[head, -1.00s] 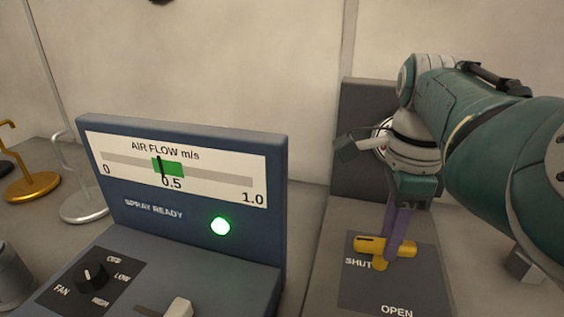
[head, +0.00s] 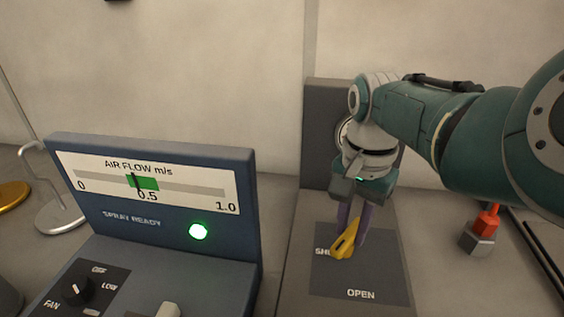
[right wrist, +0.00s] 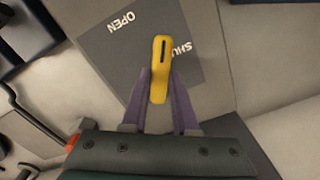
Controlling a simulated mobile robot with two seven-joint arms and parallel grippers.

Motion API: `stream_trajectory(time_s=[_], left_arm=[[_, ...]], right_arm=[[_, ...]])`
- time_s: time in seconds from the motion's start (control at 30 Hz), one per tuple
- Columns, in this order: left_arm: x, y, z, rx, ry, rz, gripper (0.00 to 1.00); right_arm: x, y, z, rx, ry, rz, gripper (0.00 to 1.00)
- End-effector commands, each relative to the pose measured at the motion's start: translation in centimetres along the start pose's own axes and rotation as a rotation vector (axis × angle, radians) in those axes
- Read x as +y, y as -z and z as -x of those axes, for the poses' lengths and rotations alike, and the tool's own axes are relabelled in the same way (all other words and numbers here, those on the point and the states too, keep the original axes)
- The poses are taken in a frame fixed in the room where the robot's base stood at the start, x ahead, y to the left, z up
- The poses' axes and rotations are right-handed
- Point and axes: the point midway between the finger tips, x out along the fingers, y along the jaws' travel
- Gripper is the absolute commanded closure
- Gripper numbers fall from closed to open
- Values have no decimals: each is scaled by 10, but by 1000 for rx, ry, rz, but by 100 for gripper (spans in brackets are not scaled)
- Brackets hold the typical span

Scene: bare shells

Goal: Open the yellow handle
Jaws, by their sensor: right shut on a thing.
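The yellow handle (head: 345,240) stands over a dark plate (head: 375,277) lettered SHUT and OPEN. In the head view it slants, its lower end near the partly covered SHUT lettering. My right gripper (head: 353,236) is shut on the handle, with its purple fingers on either side. In the right wrist view the handle (right wrist: 160,72) shows between the fingertips (right wrist: 160,92), its slotted end pointing up the picture. The handle's pivot is hidden. My left gripper is not in view.
A blue air flow panel (head: 150,215) with a lit green lamp (head: 199,232) stands left of the plate. A dark upright board (head: 322,140) rises behind it. A red and grey object (head: 482,232) stands to the right.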

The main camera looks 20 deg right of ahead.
Motion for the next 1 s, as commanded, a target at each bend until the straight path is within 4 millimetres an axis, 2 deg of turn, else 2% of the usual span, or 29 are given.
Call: stream_trajectory(time_s=[0.5, 1.0], left_arm=[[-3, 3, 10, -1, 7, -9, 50], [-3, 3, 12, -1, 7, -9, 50]], right_arm=[[-2, 0, 2, -1, -1, 414, 100], [-2, -1, 1, -2, 0, 551, 100]])
